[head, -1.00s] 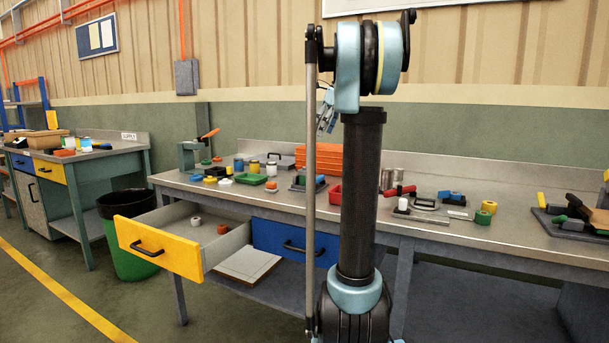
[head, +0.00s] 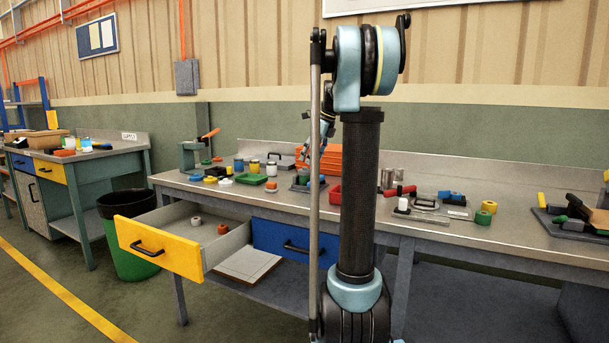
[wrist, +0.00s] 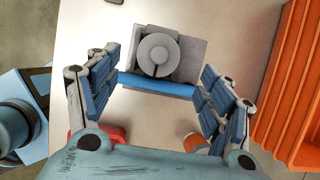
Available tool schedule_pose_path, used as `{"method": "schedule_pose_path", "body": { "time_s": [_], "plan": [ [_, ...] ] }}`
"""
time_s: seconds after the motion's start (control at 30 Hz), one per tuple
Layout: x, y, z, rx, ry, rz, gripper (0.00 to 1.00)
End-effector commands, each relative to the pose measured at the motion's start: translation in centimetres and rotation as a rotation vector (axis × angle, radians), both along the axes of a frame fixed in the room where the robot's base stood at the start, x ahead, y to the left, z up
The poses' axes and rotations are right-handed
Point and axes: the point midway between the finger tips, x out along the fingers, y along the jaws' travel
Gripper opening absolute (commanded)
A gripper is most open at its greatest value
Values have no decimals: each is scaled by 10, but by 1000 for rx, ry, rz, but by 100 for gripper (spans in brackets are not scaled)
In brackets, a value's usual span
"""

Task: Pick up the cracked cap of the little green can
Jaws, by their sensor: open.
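In the wrist view a grey round disc (wrist: 158,55) with a dark line from its middle to its lower edge sits on a grey block with a blue bar. I cannot tell whether this is the cracked cap; no green can shows under it. My gripper (wrist: 159,64) is open, its blue fingers on either side of the disc, apart from it. In the head view my gripper (head: 320,152) hangs over the bench, partly behind my arm.
An orange ribbed bin (wrist: 288,85) stands close on the right in the wrist view. The yellow-fronted drawer (head: 160,247) is open, with small round pieces inside.

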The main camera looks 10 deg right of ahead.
Motion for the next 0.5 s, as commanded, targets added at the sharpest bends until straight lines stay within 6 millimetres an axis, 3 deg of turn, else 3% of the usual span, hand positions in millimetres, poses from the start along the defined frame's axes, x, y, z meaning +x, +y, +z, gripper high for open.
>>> {"method": "schedule_pose_path", "body": {
  "time_s": [0.5],
  "plan": [
    [11,18,-47,-1,-1,1,74]
  ]
}}
